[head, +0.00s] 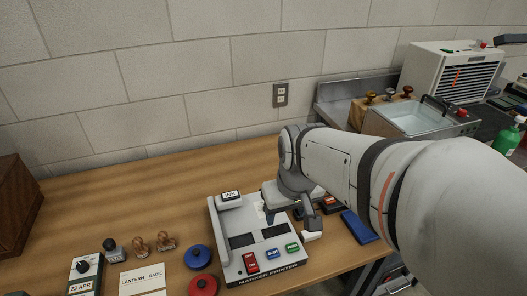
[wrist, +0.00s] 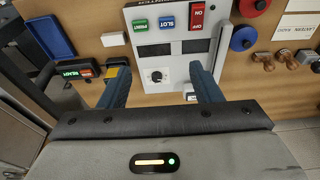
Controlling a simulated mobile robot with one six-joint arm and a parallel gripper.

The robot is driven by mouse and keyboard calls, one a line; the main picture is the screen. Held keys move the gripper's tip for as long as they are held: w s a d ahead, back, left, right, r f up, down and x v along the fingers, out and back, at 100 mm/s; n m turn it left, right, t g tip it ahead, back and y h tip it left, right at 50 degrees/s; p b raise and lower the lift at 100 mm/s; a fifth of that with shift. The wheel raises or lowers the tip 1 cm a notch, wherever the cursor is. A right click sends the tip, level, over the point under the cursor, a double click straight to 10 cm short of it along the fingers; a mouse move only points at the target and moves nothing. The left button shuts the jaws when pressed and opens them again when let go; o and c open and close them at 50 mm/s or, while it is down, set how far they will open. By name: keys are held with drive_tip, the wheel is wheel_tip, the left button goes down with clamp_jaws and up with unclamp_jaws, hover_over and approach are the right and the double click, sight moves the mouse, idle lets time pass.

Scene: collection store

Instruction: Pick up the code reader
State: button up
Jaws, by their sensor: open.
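My gripper (wrist: 157,69) is open, its two dark blue fingers apart in the wrist view. The grey marker printer (wrist: 165,72) shows between and beyond them, and nothing is held. I cannot name the code reader with certainty. A dark device with a green READY display and a red patch (wrist: 78,72) lies left of the left finger. A yellow and black piece (wrist: 118,77) is partly hidden behind that finger. In the head view, the red and dark device (head: 331,203) lies right of my wrist, partly covered by my arm.
The marker printer (head: 233,262) stands on the wooden table (head: 120,195). A blue tray (head: 360,227) lies at the table's right edge. A small white object (head: 312,236) is beside the printer. Stamps (head: 138,244) and ink pads (head: 198,257) are left. The back left is clear.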

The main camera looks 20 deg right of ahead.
drive_tip(key=shift+o, duration=1)
drive_tip(key=w+d+f, duration=0.3)
drive_tip(key=w+d, duration=0.2)
drive_tip(key=w, duration=0.4)
drive_tip(key=shift+d+f+g+p, duration=0.25)
drive_tip(key=shift+f+g+p, duration=0.05)
drive_tip(key=shift+f, duration=0.1)
drive_tip(key=w+d+f, duration=0.2)
drive_tip(key=f, duration=0.1)
drive_tip(key=w+d+f, duration=0.2)
drive_tip(key=d+f, duration=0.1)
drive_tip(key=w+d+f, duration=0.3)
drive_tip(key=shift+w+d+f+p, duration=0.1)
drive_tip(key=shift+d+f+p, duration=0.1)
drive_tip(key=shift+d+p, duration=0.1)
drive_tip(key=f, duration=0.7)
drive_tip(key=shift+w+a+p, duration=0.3)
drive_tip(key=shift+w+a, duration=0.05)
drive_tip(key=shift+w, duration=0.05)
drive_tip(key=c, duration=1.1)
